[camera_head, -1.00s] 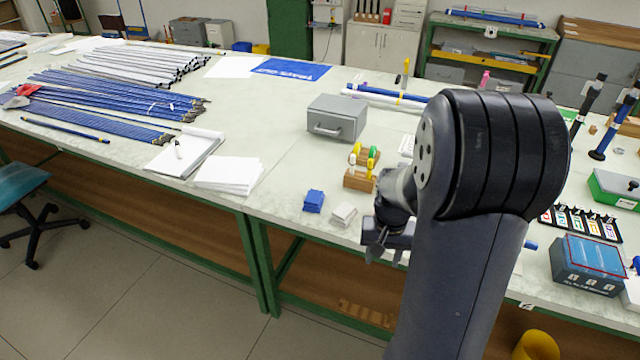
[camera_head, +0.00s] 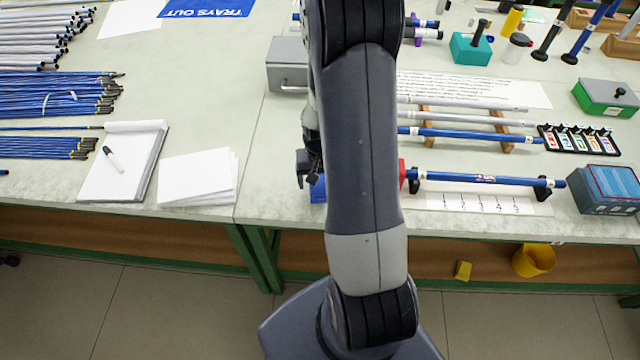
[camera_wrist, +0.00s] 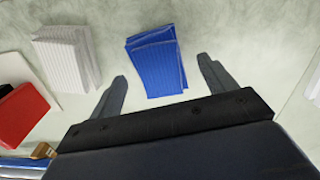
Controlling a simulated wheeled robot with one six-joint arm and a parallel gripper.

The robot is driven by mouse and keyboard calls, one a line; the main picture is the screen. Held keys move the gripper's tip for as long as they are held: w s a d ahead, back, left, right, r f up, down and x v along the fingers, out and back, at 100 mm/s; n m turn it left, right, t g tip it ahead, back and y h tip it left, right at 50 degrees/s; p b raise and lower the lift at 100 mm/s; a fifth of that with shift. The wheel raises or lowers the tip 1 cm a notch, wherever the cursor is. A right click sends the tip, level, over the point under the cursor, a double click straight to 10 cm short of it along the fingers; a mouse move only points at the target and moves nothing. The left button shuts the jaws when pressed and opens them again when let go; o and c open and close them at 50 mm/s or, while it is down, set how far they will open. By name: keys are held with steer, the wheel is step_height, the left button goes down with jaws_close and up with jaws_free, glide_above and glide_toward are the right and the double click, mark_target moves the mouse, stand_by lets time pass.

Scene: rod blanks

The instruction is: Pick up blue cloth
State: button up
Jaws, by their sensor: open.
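The blue cloth (camera_wrist: 157,62) is a folded, ribbed stack lying on the pale bench top. In the wrist view it lies ahead of my open gripper (camera_wrist: 163,88), roughly between the lines of its two fingers, with its near edge close to the fingertips. I cannot tell the height of the fingers above it. In the head view only a blue sliver of the cloth (camera_head: 318,188) shows, mostly hidden by my arm, and part of my gripper (camera_head: 308,168) shows just above it.
A folded white cloth (camera_wrist: 67,55) lies left of the blue one in the wrist view, with a red block (camera_wrist: 22,115) beyond. In the head view, a paper stack (camera_head: 198,177) lies left, a grey box (camera_head: 287,65) behind, and a blue rod (camera_head: 475,178) right.

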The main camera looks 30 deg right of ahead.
steer(key=shift+f, duration=0.7)
steer(key=c, duration=1.1)
